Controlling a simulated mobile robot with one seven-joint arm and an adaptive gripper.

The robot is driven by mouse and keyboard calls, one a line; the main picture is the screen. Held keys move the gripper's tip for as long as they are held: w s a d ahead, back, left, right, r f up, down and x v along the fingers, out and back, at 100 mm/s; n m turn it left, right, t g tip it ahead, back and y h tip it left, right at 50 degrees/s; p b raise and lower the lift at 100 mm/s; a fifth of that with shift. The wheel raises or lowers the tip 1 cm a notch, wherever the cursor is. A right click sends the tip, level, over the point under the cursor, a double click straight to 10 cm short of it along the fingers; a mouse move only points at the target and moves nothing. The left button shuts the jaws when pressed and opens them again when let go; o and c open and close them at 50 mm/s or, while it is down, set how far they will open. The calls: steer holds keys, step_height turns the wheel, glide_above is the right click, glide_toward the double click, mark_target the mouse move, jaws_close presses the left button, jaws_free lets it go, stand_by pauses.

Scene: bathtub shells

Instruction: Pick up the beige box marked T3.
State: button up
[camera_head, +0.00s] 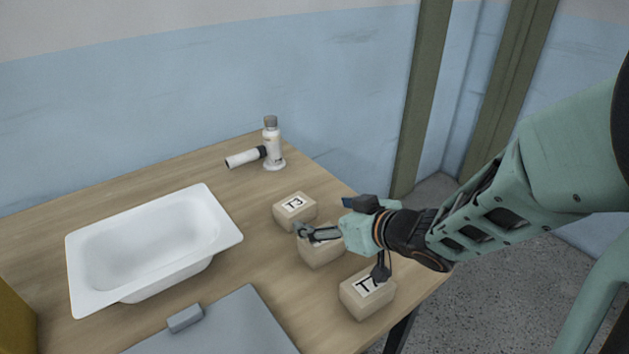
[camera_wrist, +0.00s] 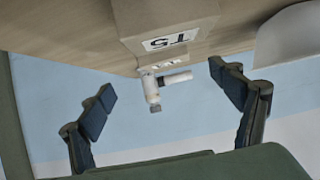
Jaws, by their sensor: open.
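The beige box marked T3 (camera_head: 293,212) sits on the table, the farthest back of three beige boxes, label up. In the wrist view, which is upside down, a small part of a farther box (camera_wrist: 165,65) shows behind a nearer one; its label is too small to read surely. My gripper (camera_head: 340,250) is open and empty, over the middle box (camera_head: 318,253), and hides part of that box's label. One finger reaches close to the near side of the T3 box; I cannot tell if they touch. The wrist view shows both fingers (camera_wrist: 165,83) spread apart.
Another beige box (camera_head: 367,296) stands at the table's front right edge, its label partly covered by a finger. A white tub (camera_head: 150,250) is at left, a grey panel (camera_head: 225,325) in front. A standing white bottle (camera_head: 272,148) and a lying one (camera_head: 242,158) are behind.

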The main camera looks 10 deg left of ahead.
mark_target(298, 207)
steer(key=b+x, duration=0.1)
steer(key=x, duration=0.4)
steer(key=shift+s, duration=0.1)
steer(key=shift+a+r+b+x, duration=0.1)
steer(key=shift+b+x, duration=0.4)
steer(key=shift+x, duration=0.85)
steer(key=shift+a+r+b+x, duration=0.15)
steer(key=shift+b+x, duration=0.35)
steer(key=shift+x, duration=0.9)
steer(key=shift+s, duration=0.1)
steer(key=shift+r, duration=0.1)
steer(key=c, duration=1.5)
steer(key=shift+o, duration=0.2)
steer(key=shift+r, duration=0.1)
